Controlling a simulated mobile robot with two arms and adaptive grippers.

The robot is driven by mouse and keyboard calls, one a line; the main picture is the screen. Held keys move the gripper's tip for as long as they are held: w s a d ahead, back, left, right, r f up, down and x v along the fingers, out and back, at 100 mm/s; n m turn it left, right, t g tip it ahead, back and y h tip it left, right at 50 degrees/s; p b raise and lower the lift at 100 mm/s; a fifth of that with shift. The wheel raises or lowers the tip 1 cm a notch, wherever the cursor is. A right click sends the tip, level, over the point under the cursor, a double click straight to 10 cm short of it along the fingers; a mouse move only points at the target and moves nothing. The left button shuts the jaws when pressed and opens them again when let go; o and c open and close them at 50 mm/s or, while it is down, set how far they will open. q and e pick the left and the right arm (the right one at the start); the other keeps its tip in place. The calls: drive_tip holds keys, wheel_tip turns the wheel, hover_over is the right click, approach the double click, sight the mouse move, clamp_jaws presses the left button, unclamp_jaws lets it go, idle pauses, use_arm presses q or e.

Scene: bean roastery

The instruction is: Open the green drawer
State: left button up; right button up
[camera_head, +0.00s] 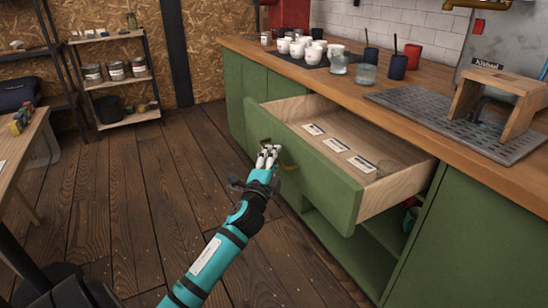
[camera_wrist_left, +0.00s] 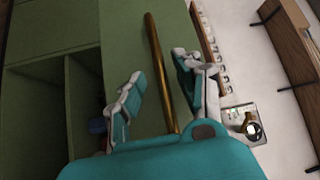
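The green drawer (camera_head: 318,182) is pulled out from under the wooden counter, and its pale wood inside shows. Its brass handle (camera_head: 289,166) is on the front, partly hidden by my left gripper (camera_head: 267,153). In the left wrist view the handle (camera_wrist_left: 160,70) is a long bar running between the two fingers of my left gripper (camera_wrist_left: 158,75). The fingers are apart, with gaps beside the bar, so the gripper is open around or just in front of it. My right gripper is not in view.
Cups and a grey drip tray (camera_head: 437,117) stand on the counter (camera_head: 342,82). Open green shelves lie below the drawer. The wood floor (camera_head: 150,190) to the left is clear.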

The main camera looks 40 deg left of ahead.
use_arm(q)
drive_tip(key=v, duration=1.1)
drive_tip(key=shift+s+f, duration=0.1)
drive_tip(key=shift+f, duration=0.05)
